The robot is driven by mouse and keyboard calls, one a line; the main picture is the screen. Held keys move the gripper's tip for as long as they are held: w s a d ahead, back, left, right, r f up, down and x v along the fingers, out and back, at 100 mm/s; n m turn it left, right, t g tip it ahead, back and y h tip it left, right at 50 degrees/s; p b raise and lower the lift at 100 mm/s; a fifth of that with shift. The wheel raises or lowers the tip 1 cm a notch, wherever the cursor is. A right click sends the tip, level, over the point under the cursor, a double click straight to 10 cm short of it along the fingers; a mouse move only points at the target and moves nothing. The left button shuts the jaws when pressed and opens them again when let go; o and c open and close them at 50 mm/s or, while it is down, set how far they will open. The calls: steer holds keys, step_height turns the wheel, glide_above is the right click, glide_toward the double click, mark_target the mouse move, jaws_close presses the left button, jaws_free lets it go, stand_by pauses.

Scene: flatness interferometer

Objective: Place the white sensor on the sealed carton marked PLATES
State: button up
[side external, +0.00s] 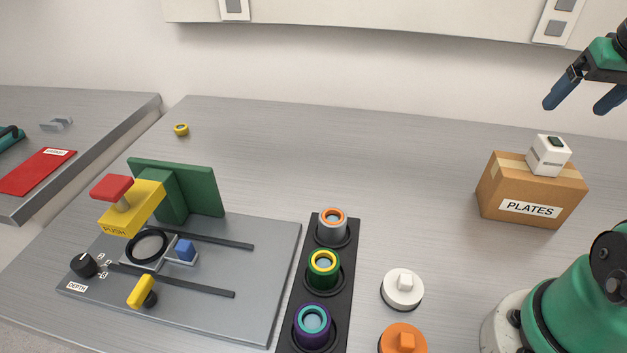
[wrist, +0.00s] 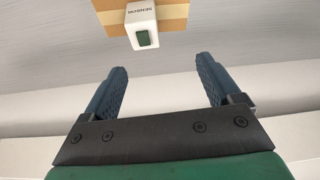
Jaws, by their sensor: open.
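The white sensor (side external: 549,156) is a small white box with a dark display on top. It rests on the top of the brown carton (side external: 531,192), which has a PLATES label on its front. In the wrist view the sensor (wrist: 141,24) shows with its display and lettering, against the carton (wrist: 173,17). My gripper (side external: 582,103) is above the carton and sensor, to their upper right in the side view. In the wrist view its two blue fingers (wrist: 165,74) are wide apart with nothing between them, and the sensor lies beyond them, apart from both.
A grey fixture (side external: 185,270) with a yellow PUSH block stands at the left. A black rack (side external: 340,267) holds several ringed cylinders. A white knobbed disc (side external: 402,289) and an orange one (side external: 403,339) lie nearby. The bench between rack and carton is clear.

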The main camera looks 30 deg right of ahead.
steer(key=w+a+f+n+t+y, duration=0.1)
steer(key=w+a+f+n, duration=0.3)
steer(key=a, duration=0.5)
steer(key=w+a+f+n+t+y, duration=0.2)
steer(key=w+a+f+n, duration=0.1)
steer(key=w+a, duration=0.4)
steer(key=shift+a+f+n+t, duration=0.35)
steer(key=shift+a+n, duration=0.25)
steer(key=shift+a, duration=0.65)
